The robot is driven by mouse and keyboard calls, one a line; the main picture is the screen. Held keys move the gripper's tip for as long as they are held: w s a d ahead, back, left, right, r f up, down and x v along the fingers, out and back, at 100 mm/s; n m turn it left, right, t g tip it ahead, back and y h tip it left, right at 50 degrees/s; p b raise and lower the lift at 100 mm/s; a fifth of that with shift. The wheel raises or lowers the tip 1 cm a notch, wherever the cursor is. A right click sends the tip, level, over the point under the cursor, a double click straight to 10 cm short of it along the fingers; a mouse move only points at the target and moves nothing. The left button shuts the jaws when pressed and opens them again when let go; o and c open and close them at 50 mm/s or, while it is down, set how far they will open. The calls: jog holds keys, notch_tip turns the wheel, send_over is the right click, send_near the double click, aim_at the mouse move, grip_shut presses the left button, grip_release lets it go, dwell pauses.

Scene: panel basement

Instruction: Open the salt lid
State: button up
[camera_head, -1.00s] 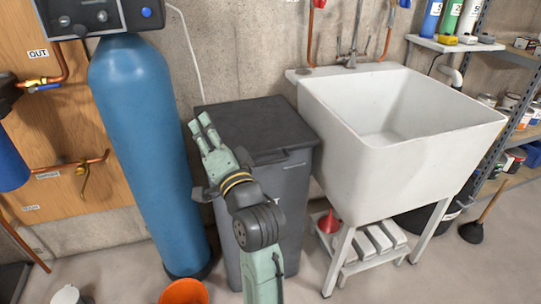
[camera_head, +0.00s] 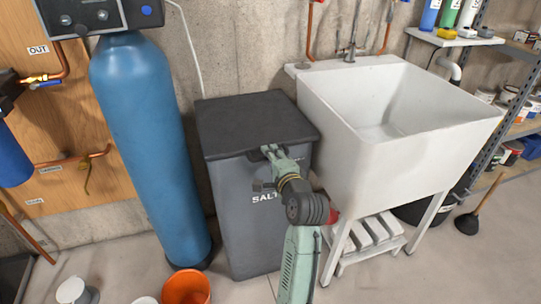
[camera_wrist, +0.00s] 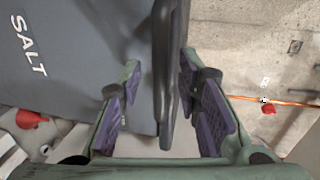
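The dark grey salt bin (camera_head: 240,200) stands between the blue tank and the white sink, with "SALT" printed on its front. Its black lid (camera_head: 245,120) lies flat and closed on top. My gripper (camera_head: 272,150) is at the lid's front edge, towards its right side. In the wrist view my gripper (camera_wrist: 166,105) is open, with purple-padded fingers on either side of the lid's dark lip (camera_wrist: 168,60). Gaps show between the pads and the lip, so I see no grip on it. My wrist hides part of the bin's front in the head view.
The blue tank (camera_head: 150,150) stands close on the left and the white sink (camera_head: 355,150) close on the right. A concrete wall (camera_head: 240,45) is behind the bin. An orange bucket (camera_head: 186,288) is on the floor at front left.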

jog(key=shift+w+a+f, duration=0.1)
jog(key=shift+w+a, duration=0.05)
jog(key=shift+w, duration=0.35)
grip_shut()
dwell(0.6)
